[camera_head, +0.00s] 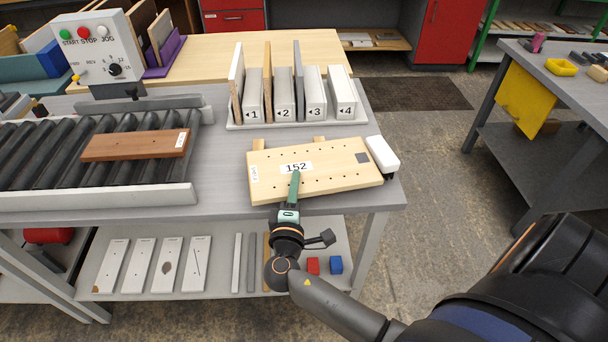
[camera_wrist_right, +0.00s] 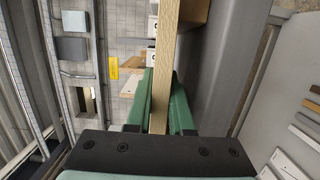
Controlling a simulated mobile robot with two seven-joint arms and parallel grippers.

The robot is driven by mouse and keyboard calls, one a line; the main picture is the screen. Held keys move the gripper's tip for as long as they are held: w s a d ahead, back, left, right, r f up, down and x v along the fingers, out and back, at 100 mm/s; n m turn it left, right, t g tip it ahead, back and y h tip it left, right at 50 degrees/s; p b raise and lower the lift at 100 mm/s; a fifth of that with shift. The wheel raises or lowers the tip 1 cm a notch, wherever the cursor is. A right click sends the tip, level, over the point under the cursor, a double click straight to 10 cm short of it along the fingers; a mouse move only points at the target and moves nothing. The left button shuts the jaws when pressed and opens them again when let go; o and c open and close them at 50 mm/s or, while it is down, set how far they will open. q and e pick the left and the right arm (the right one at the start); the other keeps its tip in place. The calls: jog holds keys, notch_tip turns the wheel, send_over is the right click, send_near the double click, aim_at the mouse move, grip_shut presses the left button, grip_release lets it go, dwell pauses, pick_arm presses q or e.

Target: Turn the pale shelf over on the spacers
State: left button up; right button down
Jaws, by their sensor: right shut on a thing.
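The pale shelf (camera_head: 330,168) is a light wooden board with rows of small holes, a label reading 152 and a dark square at one corner. It lies flat or nearly flat near the table's front edge. Two wooden spacers (camera_head: 258,144) (camera_head: 319,139) stick out behind its far edge; whether it touches them is hidden. My right gripper (camera_head: 294,184) is shut on the shelf's front edge near the middle. In the right wrist view the green fingers (camera_wrist_right: 162,103) clasp the shelf's edge (camera_wrist_right: 165,60). My left gripper is not in view.
A white block (camera_head: 382,155) stands close to the shelf's right end. Behind is a rack (camera_head: 300,124) with numbered slots 1 to 4 and upright boards. A roller conveyor (camera_head: 60,165) on the left carries a brown board (camera_head: 135,146). A control box (camera_head: 98,47) stands behind it.

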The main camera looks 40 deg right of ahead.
notch_tip(320, 180, up, 10)
jog(key=shift+f+p, duration=0.2)
jog(key=shift+p, duration=0.5)
notch_tip(320, 180, up, 7)
jog(key=p, duration=0.4)
jog(key=shift+f+p, duration=0.15)
jog(key=shift+p, duration=0.2)
jog(key=shift+w+f, duration=0.1)
